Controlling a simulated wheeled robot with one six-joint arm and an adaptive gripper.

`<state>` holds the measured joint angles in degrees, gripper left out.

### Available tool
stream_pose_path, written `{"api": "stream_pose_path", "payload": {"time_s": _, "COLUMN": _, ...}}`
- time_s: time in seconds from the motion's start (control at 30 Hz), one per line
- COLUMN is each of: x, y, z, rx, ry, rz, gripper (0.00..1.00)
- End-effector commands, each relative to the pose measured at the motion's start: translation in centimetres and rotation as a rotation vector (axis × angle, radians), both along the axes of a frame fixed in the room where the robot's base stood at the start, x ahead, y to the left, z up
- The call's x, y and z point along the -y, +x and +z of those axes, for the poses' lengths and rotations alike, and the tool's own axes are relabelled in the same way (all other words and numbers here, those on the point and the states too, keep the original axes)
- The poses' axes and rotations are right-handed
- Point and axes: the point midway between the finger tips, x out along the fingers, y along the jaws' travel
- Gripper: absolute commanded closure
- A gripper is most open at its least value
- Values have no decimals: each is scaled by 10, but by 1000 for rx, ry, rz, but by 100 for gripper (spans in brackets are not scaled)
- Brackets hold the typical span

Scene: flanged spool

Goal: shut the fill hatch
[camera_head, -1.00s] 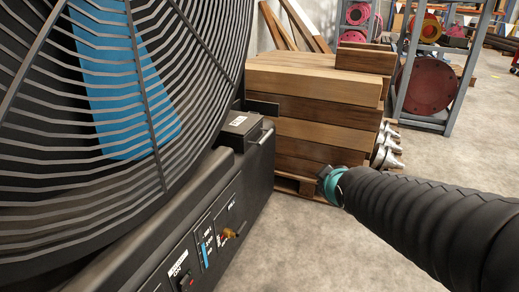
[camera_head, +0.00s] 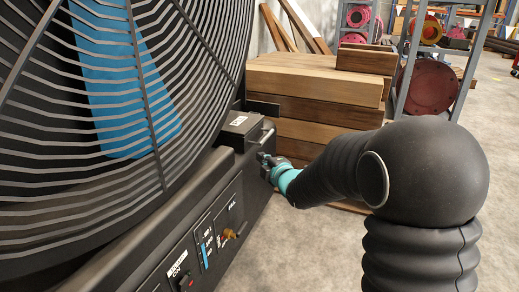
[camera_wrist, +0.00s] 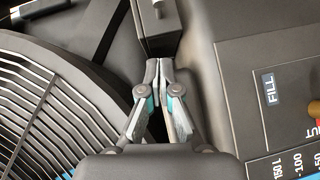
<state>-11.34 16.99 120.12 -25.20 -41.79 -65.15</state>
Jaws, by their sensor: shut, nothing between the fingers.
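The fill hatch seems to be the dark block (camera_head: 240,127) with a small white label, on top of the black machine base beside the fan guard. A bar-like handle (camera_head: 266,134) shows on its right side. I cannot tell for sure how far the hatch stands open. My gripper (camera_head: 263,158) is just right of and below the block, near the base's side. In the wrist view my gripper (camera_wrist: 159,66) is shut and empty, its tips close to a dark box-shaped part (camera_wrist: 156,28) of the machine. I cannot tell whether they touch it.
A large round fan guard (camera_head: 100,90) fills the left. The base carries a FILL panel with a brass knob (camera_head: 229,234). Stacked timber (camera_head: 310,85) stands behind, with a shelf rack (camera_head: 405,60) at back right. Grey floor (camera_head: 270,240) is free in front.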

Motion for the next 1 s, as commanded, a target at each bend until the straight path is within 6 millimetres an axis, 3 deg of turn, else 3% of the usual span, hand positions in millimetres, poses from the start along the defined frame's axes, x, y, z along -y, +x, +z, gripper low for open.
{"api": "stream_pose_path", "payload": {"time_s": 0.3, "x": -28, "y": 53, "z": -9, "rx": -2, "ry": 0, "rz": 0, "gripper": 100}}
{"api": "stream_pose_path", "payload": {"time_s": 0.5, "x": -18, "y": 78, "z": -14, "rx": -3, "ry": 0, "rz": -4, "gripper": 100}}
{"api": "stream_pose_path", "payload": {"time_s": 1.0, "x": -14, "y": 89, "z": -16, "rx": -2, "ry": 1, "rz": -3, "gripper": 100}}
